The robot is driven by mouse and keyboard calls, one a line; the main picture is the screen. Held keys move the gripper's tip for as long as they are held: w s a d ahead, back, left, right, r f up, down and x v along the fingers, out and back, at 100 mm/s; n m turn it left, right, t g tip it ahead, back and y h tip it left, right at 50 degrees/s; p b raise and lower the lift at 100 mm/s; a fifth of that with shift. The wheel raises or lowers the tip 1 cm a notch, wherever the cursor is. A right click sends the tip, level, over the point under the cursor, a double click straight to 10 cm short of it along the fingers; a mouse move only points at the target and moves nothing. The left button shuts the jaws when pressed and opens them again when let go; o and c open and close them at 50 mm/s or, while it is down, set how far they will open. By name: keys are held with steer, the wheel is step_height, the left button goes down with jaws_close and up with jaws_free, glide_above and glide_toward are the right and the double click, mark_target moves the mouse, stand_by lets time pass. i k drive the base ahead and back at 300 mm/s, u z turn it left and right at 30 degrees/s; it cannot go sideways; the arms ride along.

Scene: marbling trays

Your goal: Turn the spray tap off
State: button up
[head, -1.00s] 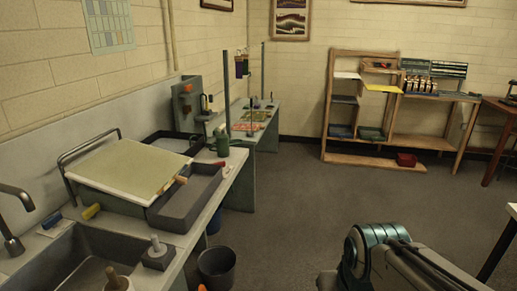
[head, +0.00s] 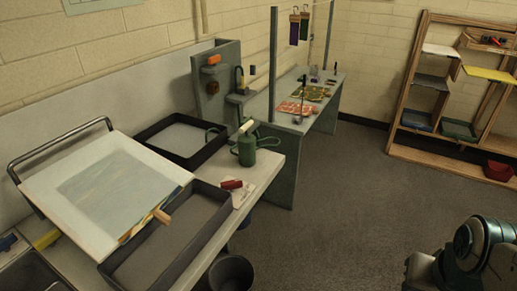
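A grey upright panel (head: 230,68) stands at the back of the bench, left of centre. It carries an orange fitting (head: 211,70), which looks like a tap handle, and a darker orange-brown part (head: 212,88) below it. A dark spray-head-like piece (head: 240,80) stands at the panel's right side. A green hose seems to run from below the panel toward the green canister (head: 247,150). I cannot tell whether the tap is on or off. Part of my arm shows at the lower right, well away from the panel. My gripper's fingers are out of view.
A tilted framed board (head: 150,165), an empty dark tray (head: 213,213) and another dark tray (head: 152,131) fill the near bench. A bin (head: 231,272) stands on the floor beside it. Posts (head: 273,60) rise from the far table. Floor at centre right is clear.

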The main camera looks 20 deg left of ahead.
mark_target(231, 185)
steer(key=u, duration=0.55)
steer(key=i, duration=1.25)
steer(key=u, duration=0.7)
